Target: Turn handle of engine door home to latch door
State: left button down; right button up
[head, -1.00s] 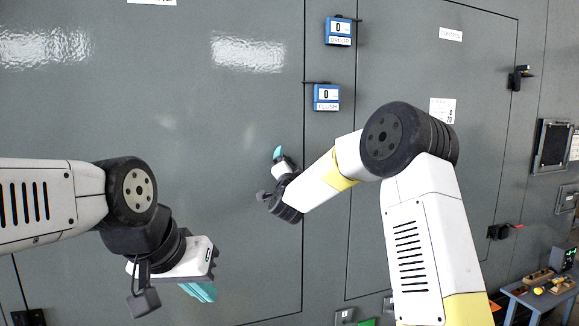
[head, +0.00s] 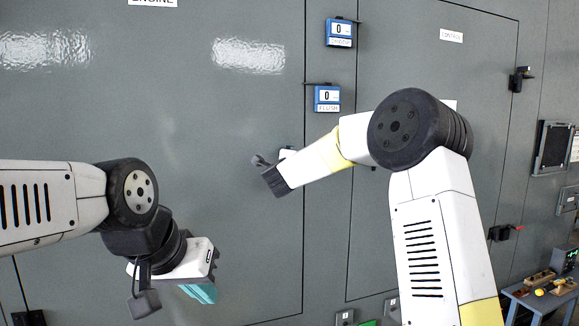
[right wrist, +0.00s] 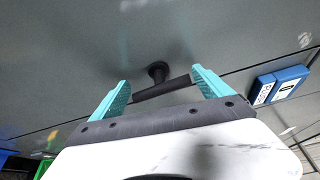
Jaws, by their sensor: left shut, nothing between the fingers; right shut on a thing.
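The engine door (head: 110,110) is the large grey panel at the left in the head view, under the label ENGINE (head: 153,2). It looks level with its frame at the dark seam on its right side. The dark door handle (right wrist: 160,88) shows in the right wrist view as a bar on a round hub. My right gripper (right wrist: 161,77) is shut on the handle, with a teal finger at each end of the bar. In the head view my right wrist hides the handle. My left gripper (head: 201,292) is shut and empty, low in front of the door.
The control door (head: 440,75) with a dark handle (head: 520,79) is further right. A small table (head: 540,298) with items stands at the lower right.

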jog(key=shift+m, duration=0.3)
dwell(0.4)
jog(key=o, duration=1.1)
jog(key=shift+s, duration=0.1)
jog(key=s, duration=0.7)
jog(key=shift+s+a+r, duration=0.3)
